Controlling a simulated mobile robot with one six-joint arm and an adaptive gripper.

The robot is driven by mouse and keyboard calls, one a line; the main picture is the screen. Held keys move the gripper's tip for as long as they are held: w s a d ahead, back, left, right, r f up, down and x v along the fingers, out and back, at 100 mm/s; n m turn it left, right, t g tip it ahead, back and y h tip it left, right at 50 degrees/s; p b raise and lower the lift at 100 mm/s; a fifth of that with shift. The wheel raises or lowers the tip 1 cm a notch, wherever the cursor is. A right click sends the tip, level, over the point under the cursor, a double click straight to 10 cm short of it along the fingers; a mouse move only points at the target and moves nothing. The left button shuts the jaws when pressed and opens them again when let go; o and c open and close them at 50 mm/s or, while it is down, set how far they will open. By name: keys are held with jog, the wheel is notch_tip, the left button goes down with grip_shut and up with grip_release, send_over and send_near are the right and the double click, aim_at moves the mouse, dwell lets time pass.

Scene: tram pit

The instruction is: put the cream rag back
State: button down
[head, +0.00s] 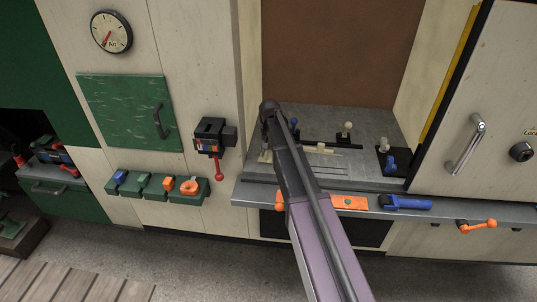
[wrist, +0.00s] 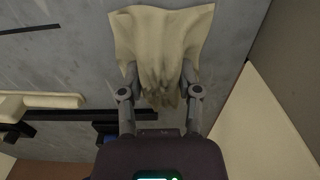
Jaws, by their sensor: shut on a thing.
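The cream rag (wrist: 160,35) is bunched between the two fingers of my gripper (wrist: 159,80) in the wrist view. Its wider part spreads out flat-looking past the fingertips, over a grey surface. In the head view a small pale patch of the rag (head: 265,157) shows beside my arm, at the left of the grey bench top (head: 325,170) in the alcove. My arm hides most of the gripper there. I cannot tell whether the rag touches the surface.
Knobbed fittings (head: 347,130) stand on the bench. An orange block (head: 348,202) and a blue tool (head: 404,203) lie along its front ledge. A black switch box (head: 210,135) is on the left wall. Pale walls (wrist: 265,130) flank the alcove.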

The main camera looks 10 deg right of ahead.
jog(key=shift+f, duration=0.35)
jog(key=shift+c, duration=1.5)
grip_release()
jog(key=shift+r, duration=0.15)
notch_tip(320, 180, up, 6)
jog(key=p, duration=0.5)
jog(key=shift+s+a+f, duration=0.1)
jog(key=shift+s+f, duration=0.05)
jog(key=shift+f, duration=0.1)
notch_tip(320, 180, up, 8)
jog(key=p, duration=0.8)
jog(key=shift+r, duration=0.1)
jog(key=s+n, duration=0.3)
jog(key=s, duration=2.6)
